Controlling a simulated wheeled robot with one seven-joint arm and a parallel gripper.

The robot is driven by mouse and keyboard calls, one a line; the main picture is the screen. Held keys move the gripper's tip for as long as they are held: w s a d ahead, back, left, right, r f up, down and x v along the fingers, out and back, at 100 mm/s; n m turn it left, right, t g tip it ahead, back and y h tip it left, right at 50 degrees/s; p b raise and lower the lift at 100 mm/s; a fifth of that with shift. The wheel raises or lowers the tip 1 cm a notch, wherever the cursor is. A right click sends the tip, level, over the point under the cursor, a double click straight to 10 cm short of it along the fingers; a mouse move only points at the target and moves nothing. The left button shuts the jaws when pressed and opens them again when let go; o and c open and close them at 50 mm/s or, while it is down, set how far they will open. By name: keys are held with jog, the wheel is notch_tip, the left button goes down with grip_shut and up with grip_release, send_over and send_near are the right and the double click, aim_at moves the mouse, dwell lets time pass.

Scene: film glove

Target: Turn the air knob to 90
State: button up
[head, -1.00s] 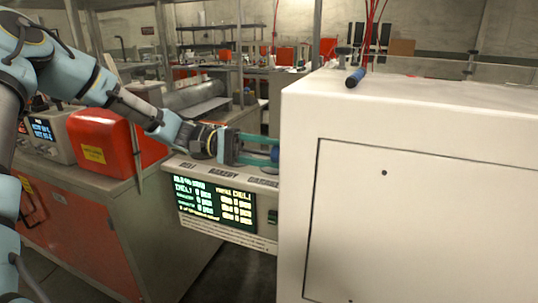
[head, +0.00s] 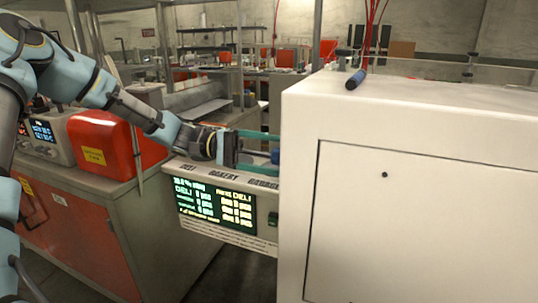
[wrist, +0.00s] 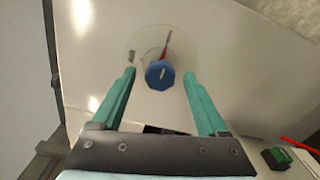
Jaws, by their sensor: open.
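The air knob (wrist: 159,74) is a faceted blue knob on a round pale dial plate (wrist: 139,40) on a white panel. A thin red pointer mark (wrist: 167,43) shows just above it in the wrist view, and a small dark mark lies to its upper left. The dial's numbers cannot be read. My gripper (wrist: 160,86) is open, with one teal finger on each side of the knob and a visible gap on both sides. In the head view my gripper (head: 272,147) reaches behind the white cabinet's left edge, which hides most of the knob.
A large white cabinet (head: 420,135) fills the right side, with a dark blue cylinder (head: 355,79) on top. A lit display panel (head: 214,205) is below my gripper. A red box (head: 104,143) stands on the counter at left. A green switch (wrist: 277,158) shows at the wrist view's lower right.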

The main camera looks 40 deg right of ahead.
jog(key=b+v, duration=0.2)
jog(key=v, duration=0.8)
jog(key=shift+w, duration=0.3)
jog(key=shift+a+f, duration=0.1)
jog(key=s+a+f+n+t+y+p, duration=0.2)
jog(key=a+f+n+t+y, duration=0.25)
jog(key=a+f+t, duration=0.4)
jog(key=a+r+n+t+y+p, duration=0.2)
jog(key=a+t+y, duration=0.3)
jog(key=a, duration=2)
jog(key=n+t, duration=0.1)
jog(key=t, duration=0.2)
jog(key=shift+w+a+r+p, duration=0.15)
jog(key=shift+w+a+p, duration=0.15)
jog(key=shift+a, duration=0.1)
